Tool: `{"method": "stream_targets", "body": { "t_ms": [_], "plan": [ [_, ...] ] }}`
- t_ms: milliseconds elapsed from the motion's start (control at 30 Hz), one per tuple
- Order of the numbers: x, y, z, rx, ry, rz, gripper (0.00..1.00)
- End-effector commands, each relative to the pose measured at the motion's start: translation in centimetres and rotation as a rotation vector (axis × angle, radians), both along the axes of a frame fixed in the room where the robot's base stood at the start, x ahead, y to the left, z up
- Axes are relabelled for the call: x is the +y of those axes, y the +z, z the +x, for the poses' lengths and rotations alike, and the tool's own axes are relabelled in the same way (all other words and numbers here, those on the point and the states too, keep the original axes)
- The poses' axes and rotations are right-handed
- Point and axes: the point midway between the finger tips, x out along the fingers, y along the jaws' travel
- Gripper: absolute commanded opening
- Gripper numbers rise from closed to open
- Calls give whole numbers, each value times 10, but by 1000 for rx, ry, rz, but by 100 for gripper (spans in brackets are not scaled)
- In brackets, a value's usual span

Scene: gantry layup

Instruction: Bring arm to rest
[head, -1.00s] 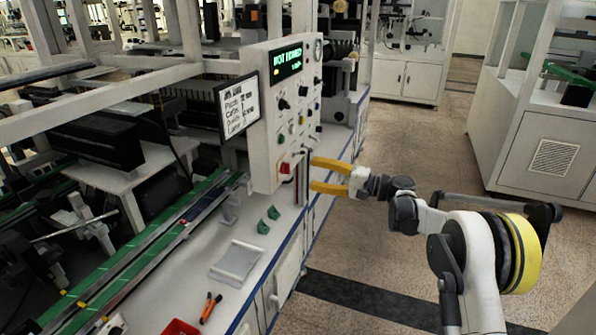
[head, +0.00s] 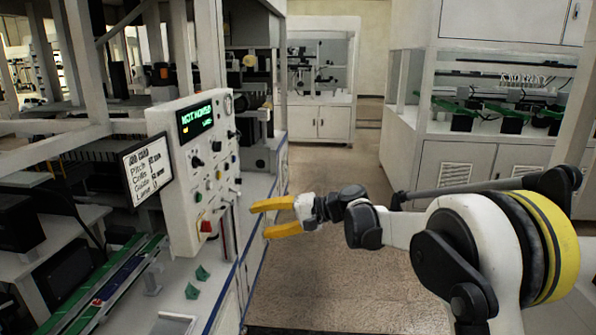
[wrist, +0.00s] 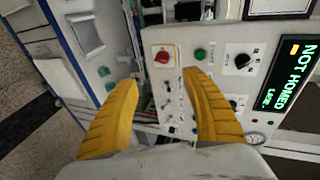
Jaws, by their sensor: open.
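My gripper (head: 264,219) has two yellow fingers, spread apart with nothing between them. In the head view it is to the right of the control panel (head: 181,222), at about the height of the panel's lower part, and apart from it. My arm stretches in from the right. In the wrist view the gripper (wrist: 160,100) points toward the panel face (wrist: 222,85), with the red switch (wrist: 163,56) and a green button (wrist: 200,54) beyond the fingertips. The panel's display (head: 198,117) shows green text, reading "NOT HOMED" in the wrist view (wrist: 291,75).
A white bench with green pieces (head: 193,291) lies below the panel. A sign (head: 146,170) hangs at the panel's left. A white cabinet (head: 320,121) stands at the back and a glazed machine (head: 455,160) at the right. The aisle floor (head: 325,170) between is clear.

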Motion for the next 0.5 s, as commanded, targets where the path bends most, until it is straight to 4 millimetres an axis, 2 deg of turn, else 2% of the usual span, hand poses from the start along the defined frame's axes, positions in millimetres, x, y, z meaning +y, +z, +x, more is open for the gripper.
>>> {"method": "stream_targets", "body": {
  "t_ms": [33, 200, 367, 500],
  "plan": [
    [-13, 10, -16, -13, -21, -59, 56],
    [-63, 26, -72, -65, -90, -277, 56],
    [-115, 29, -135, -118, -147, -483, 56],
    [-164, 21, -195, -170, -193, -664, 56]
  ]
}}
